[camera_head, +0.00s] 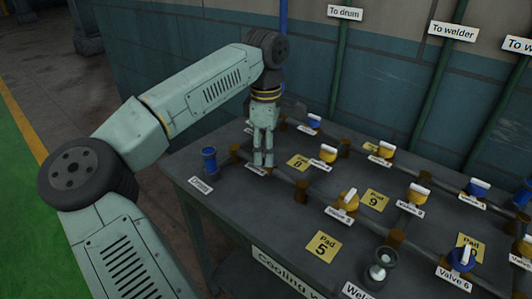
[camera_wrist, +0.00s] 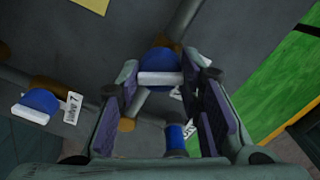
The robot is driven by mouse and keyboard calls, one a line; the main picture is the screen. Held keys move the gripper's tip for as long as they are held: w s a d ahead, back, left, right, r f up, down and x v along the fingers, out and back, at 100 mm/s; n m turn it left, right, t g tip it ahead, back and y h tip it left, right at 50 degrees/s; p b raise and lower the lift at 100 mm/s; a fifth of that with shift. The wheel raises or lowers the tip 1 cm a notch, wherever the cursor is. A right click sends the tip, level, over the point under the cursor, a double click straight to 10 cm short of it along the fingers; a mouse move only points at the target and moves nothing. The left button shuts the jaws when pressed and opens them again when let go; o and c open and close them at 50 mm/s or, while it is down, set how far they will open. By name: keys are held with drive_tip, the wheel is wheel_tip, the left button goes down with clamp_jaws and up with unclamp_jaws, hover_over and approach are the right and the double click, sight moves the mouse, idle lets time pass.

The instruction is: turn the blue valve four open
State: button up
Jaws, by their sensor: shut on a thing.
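A blue valve (camera_wrist: 160,60) with a white bar handle (camera_wrist: 161,78) is between my fingers in the wrist view. The handle lies crosswise, from one finger to the other. My gripper (camera_wrist: 160,85) is shut on this valve's handle. In the head view my gripper (camera_head: 263,162) points down at the left part of the table and hides the valve. A small white label (camera_head: 258,169) lies at its fingertips; its number is not readable.
A blue valve labelled 7 (camera_wrist: 40,104) is at left in the wrist view. A blue cylinder (camera_head: 209,160) stands left of my gripper. Yellow valves (camera_head: 328,153), brown pipes and yellow pads (camera_head: 299,162) cover the table (camera_head: 290,225) to the right.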

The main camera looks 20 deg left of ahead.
drive_tip(key=n+b, duration=0.1)
drive_tip(key=n, duration=0.5)
drive_tip(key=shift+f+b, duration=0.1)
drive_tip(key=shift+b, duration=0.3)
drive_tip(key=n+b, duration=0.1)
drive_tip(key=n, duration=0.5)
drive_tip(key=shift+s+n, duration=0.1)
drive_tip(key=shift+n, duration=0.2)
drive_tip(key=o, duration=1.2)
drive_tip(key=shift+r, duration=0.2)
wheel_tip(320, 180, up, 12)
drive_tip(key=shift+f, duration=0.1)
